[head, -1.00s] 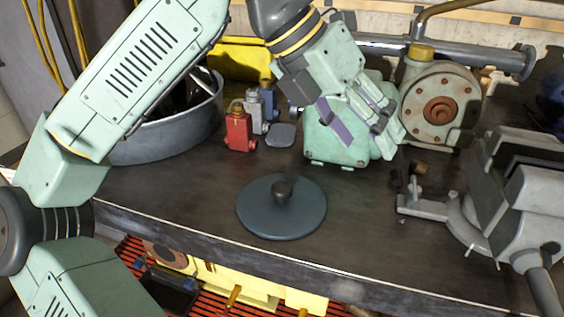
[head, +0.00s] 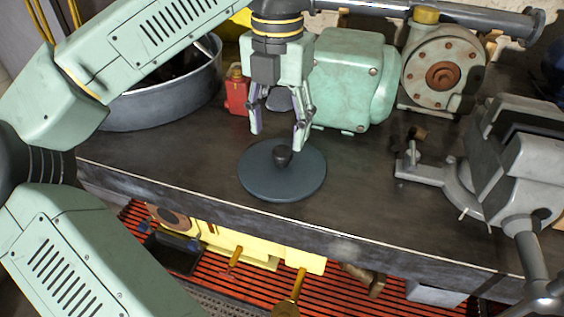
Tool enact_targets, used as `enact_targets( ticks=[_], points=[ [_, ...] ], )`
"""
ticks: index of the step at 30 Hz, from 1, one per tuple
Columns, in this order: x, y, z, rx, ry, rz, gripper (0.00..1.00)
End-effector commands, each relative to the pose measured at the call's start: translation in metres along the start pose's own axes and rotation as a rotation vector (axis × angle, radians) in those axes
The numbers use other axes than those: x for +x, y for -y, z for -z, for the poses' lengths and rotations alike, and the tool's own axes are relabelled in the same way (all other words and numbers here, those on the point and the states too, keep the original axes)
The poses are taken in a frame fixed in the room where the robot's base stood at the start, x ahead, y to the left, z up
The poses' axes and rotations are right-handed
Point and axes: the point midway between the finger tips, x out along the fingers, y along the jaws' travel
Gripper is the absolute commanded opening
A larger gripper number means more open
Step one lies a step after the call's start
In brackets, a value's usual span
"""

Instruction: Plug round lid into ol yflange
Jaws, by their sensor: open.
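The round lid (head: 262,182) is a dark blue-grey disc with a black knob (head: 283,155) at its middle. It lies flat on the workbench near the front edge, knob up. My gripper (head: 277,138) points down with its two fingers spread, just above and behind the knob in the picture. Nothing is between the fingers, and I cannot tell whether they are clear of the knob in depth. A round bolted flange face (head: 437,76) with a rusty red hub is on the pump at the back right. I cannot tell whether this is the task's flange.
A green motor housing (head: 350,80) stands right behind my gripper. A red tagged part (head: 236,95) and a large grey basin (head: 160,105) are to the left. A grey vise (head: 500,160) stands at the right. The dark bench (head: 350,195) is clear around the lid.

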Motion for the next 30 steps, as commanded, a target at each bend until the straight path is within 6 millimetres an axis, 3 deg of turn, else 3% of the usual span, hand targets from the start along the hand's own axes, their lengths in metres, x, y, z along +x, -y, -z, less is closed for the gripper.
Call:
enact_targets(
  ticks=[4, 14, 24, 30],
  points=[
    [0.012, 0.000, 0.000, 0.001, 0.001, 0.000, 0.54],
    [0.014, 0.001, -0.001, 0.001, 0.001, 0.001, 0.54],
    [0.057, 0.003, -0.008, 0.002, 0.001, 0.003, 0.54],
    [0.065, 0.003, -0.008, 0.001, 0.002, 0.000, 0.54]
  ],
)
